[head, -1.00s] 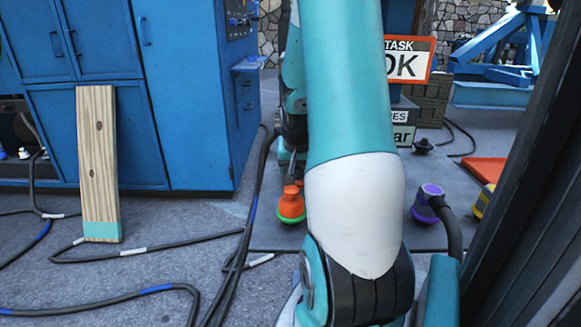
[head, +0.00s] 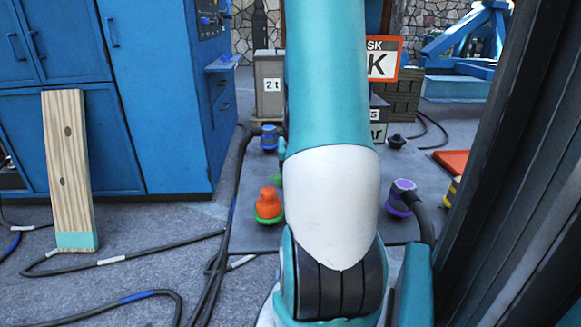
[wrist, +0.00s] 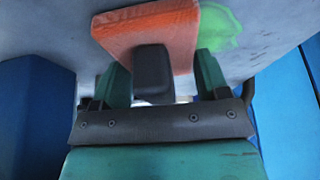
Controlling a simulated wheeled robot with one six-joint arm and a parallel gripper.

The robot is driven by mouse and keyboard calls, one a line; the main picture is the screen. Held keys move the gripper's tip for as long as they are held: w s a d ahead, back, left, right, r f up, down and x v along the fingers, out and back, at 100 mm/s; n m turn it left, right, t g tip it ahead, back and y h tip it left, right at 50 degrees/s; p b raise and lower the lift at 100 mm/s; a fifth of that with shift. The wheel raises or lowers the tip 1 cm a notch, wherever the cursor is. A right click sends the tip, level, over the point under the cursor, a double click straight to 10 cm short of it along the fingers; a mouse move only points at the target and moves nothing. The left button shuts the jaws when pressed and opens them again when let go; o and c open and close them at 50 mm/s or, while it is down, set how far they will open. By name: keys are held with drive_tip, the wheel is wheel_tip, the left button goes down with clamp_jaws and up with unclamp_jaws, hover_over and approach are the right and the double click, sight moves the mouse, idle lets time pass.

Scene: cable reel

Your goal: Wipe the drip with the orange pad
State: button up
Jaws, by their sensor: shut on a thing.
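The orange pad (wrist: 148,27) shows at the top of the wrist view, with a dark handle block on its near side. My gripper (wrist: 160,78) has its green fingers on either side of that block and is shut on the pad. A bright green patch, seemingly the drip (wrist: 222,27), lies on a pale grey surface just right of the pad. The pad overlaps or borders its left edge; I cannot tell whether it touches the surface. In the head view my arm hides the gripper and the pad.
A blue cabinet (head: 160,90) stands at the left, with a wooden plank (head: 68,160) leaning on it. Cables (head: 150,255) cross the floor. An orange knob-like thing (head: 269,203), a blue one (head: 269,138) and a purple one (head: 401,196) stand around my arm. A dark post (head: 500,180) is close at the right.

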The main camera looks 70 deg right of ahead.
sight(266, 177)
drive_tip(key=shift+s+d, duration=0.3)
drive_tip(key=shift+s, duration=0.3)
drive_tip(key=shift+s+d, duration=0.25)
drive_tip(key=shift+s, duration=0.3)
drive_tip(key=shift+f+p, duration=0.1)
drive_tip(key=shift+p, duration=0.2)
drive_tip(key=shift+w+a+p, duration=0.2)
drive_tip(key=shift+w+a, duration=0.25)
drive_tip(key=shift+w, duration=0.35)
drive_tip(key=shift+w+a+p, duration=0.15)
drive_tip(key=shift+w+a, duration=0.3)
drive_tip(key=shift+w, duration=0.35)
drive_tip(key=shift+w+a+p, duration=0.25)
drive_tip(key=shift+w+a, duration=0.15)
drive_tip(key=shift+w, duration=0.45)
drive_tip(key=shift+w+a+p, duration=0.2)
drive_tip(key=shift+w+a, duration=0.15)
drive_tip(key=shift+w, duration=0.45)
drive_tip(key=shift+w+a, duration=0.45)
drive_tip(key=shift+w, duration=0.35)
drive_tip(key=shift+w+a, duration=0.4)
drive_tip(key=shift+w, duration=0.35)
wheel_tip(266, 177, up, 6)
drive_tip(key=p, duration=0.6)
